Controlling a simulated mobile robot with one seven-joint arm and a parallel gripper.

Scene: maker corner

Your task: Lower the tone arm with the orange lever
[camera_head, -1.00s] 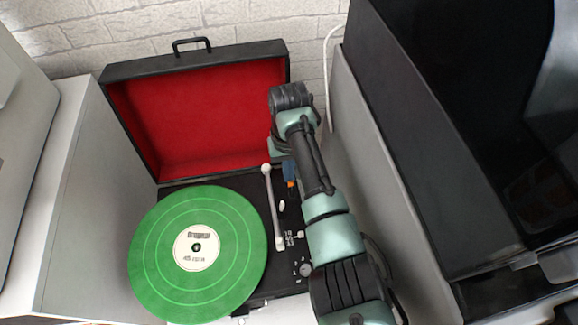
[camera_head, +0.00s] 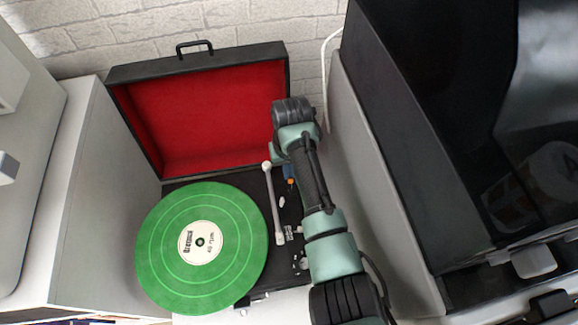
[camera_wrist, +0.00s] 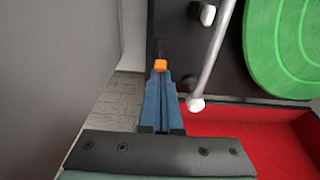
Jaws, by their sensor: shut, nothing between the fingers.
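The orange lever (camera_head: 291,181) is a small orange tip on the black deck, right of the tone arm, and also shows in the wrist view (camera_wrist: 160,66). My gripper (camera_wrist: 161,76) has its blue fingers shut and empty, with their tips right at the orange tip; I cannot tell whether they touch it. In the head view the gripper (camera_head: 289,171) is partly hidden by my arm. The white tone arm (camera_head: 273,203) lies along the right side of the green record (camera_head: 165,240), its front end just outside the record's edge. Its height is unclear.
The record player's red-lined lid (camera_head: 200,115) stands open behind the deck. A white cabinet (camera_head: 85,190) is close on the left. A grey panel (camera_head: 385,205) and a large black machine (camera_head: 440,110) stand close on the right. A brick wall is behind.

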